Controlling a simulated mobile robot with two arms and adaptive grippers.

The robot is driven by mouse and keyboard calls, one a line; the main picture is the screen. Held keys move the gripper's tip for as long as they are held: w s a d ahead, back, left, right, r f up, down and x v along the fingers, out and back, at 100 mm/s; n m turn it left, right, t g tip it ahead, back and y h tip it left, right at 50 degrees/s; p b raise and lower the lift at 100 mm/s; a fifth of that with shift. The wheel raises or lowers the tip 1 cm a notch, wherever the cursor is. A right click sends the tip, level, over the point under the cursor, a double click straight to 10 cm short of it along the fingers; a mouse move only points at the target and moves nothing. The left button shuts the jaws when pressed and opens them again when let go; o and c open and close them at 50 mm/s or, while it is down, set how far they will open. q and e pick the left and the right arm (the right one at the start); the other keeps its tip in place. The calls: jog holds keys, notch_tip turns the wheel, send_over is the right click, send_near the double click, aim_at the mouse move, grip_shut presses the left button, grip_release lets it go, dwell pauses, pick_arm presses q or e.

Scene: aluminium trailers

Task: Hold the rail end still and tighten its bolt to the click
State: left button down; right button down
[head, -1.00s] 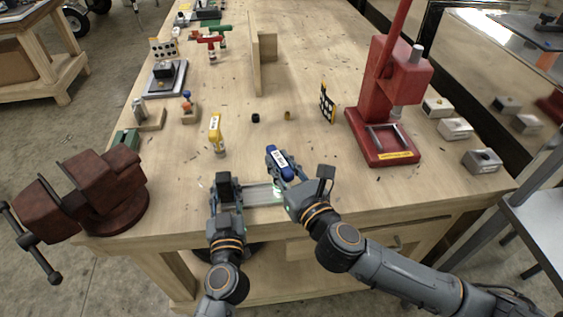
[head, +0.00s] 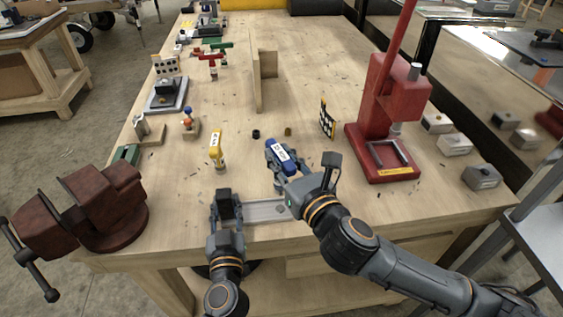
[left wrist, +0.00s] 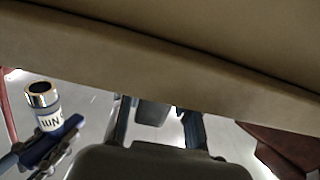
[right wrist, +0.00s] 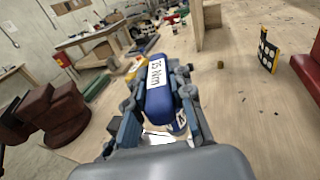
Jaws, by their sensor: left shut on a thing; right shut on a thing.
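The pale aluminium rail (head: 260,213) lies along the bench's front edge. My left gripper (head: 228,205) is shut on it near its left end. A small round bolt head (head: 281,209) shows at the rail's right part; how tight it sits cannot be seen. My right gripper (head: 279,168) is shut on the blue torque driver (head: 284,156), whose white label reads 15 Nm in the right wrist view (right wrist: 157,88). The driver is beyond the rail, apart from the bolt head. The left wrist view shows a bright metal socket end (left wrist: 41,93) with a label below it.
A yellow driver (head: 217,150) stands behind the rail. A dark red vise (head: 100,205) is at the left corner, a red press (head: 385,130) at the right. A black-and-yellow dotted card (head: 327,120) and two small cylinders stand mid-bench.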

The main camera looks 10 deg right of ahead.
pick_arm(q)
jog(key=c, duration=0.9)
grip_release()
jog(key=s, duration=1.2)
